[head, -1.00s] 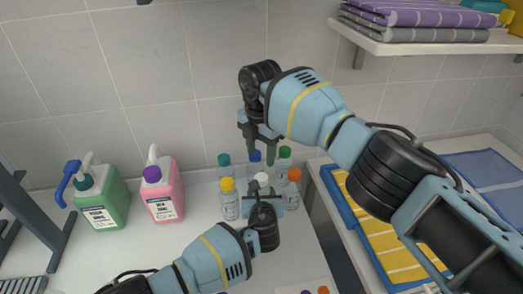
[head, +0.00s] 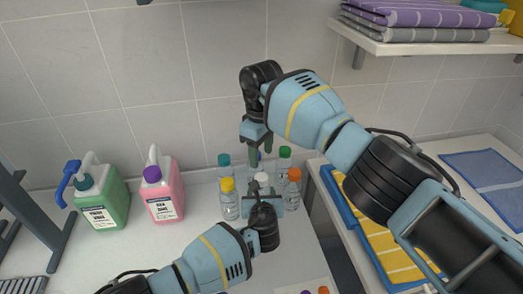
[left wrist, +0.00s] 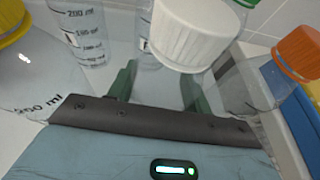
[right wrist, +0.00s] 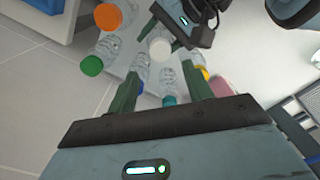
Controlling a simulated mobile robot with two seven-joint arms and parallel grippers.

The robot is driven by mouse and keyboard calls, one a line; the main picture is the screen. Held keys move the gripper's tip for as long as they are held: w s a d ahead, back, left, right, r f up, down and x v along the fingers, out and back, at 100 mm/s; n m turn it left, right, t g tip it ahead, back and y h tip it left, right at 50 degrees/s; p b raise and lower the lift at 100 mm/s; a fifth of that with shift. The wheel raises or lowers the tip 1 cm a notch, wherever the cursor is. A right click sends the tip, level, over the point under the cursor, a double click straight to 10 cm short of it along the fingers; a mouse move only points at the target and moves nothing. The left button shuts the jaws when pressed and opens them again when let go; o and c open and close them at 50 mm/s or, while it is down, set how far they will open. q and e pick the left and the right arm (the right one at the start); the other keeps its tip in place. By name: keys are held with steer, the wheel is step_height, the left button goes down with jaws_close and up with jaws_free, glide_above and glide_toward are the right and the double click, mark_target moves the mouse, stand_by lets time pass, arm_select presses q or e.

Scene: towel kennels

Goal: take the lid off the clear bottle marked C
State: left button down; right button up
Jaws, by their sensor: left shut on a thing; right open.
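Several clear bottles with coloured lids stand close together on the counter; I cannot make out a C mark on any. The white-lidded bottle (head: 262,179) is between the fingers of my left gripper (left wrist: 157,78), which is shut on it. Its white lid (left wrist: 195,35) is on. My right gripper (right wrist: 162,80) is open and empty above the group, pointing down, near the back bottles. In the head view it (head: 261,158) hides the blue-lidded bottle, whose lid shows partly behind a finger in the right wrist view.
Around the white lid stand yellow (head: 227,184), teal (head: 224,159), green (head: 285,152) and orange (head: 294,174) lids, very close. Green (head: 100,203) and pink (head: 163,193) jugs stand at left. A blue tray (head: 340,205) with yellow towels lies at right.

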mark_target(261, 177)
steer(key=shift+f, duration=0.1)
steer(key=shift+f, duration=3.95)
steer(key=shift+c, duration=0.4)
